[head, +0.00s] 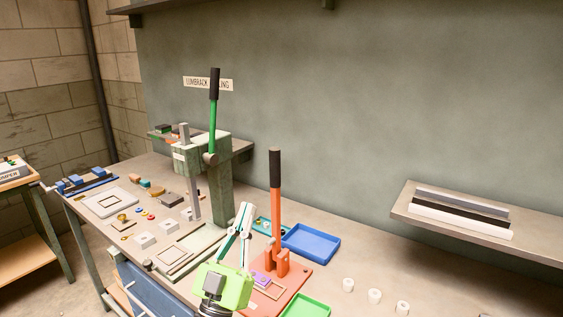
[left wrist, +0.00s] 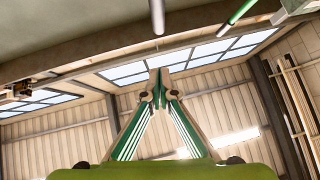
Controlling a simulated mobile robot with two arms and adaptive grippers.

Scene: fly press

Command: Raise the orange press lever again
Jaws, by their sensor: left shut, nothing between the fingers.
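The orange press lever (head: 277,212) stands nearly upright on its small orange press (head: 302,270), with a black grip (head: 275,168) at its top. My left gripper (head: 245,208) is just left of the lever in the head view, pointing up, with its fingertips below the black grip. Its fingers are closed together with nothing between them. In the left wrist view the fingertips (left wrist: 160,88) also meet, empty, against the far wall and windows. I cannot tell whether the gripper touches the lever. My right gripper is not in view.
A larger green press (head: 220,190) with a green lever (head: 212,125) stands behind to the left. A blue tray (head: 328,246) and a green tray (head: 306,307) are near the orange press. White rings (head: 375,296) lie to the right. A wall shelf (head: 535,240) juts out at right.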

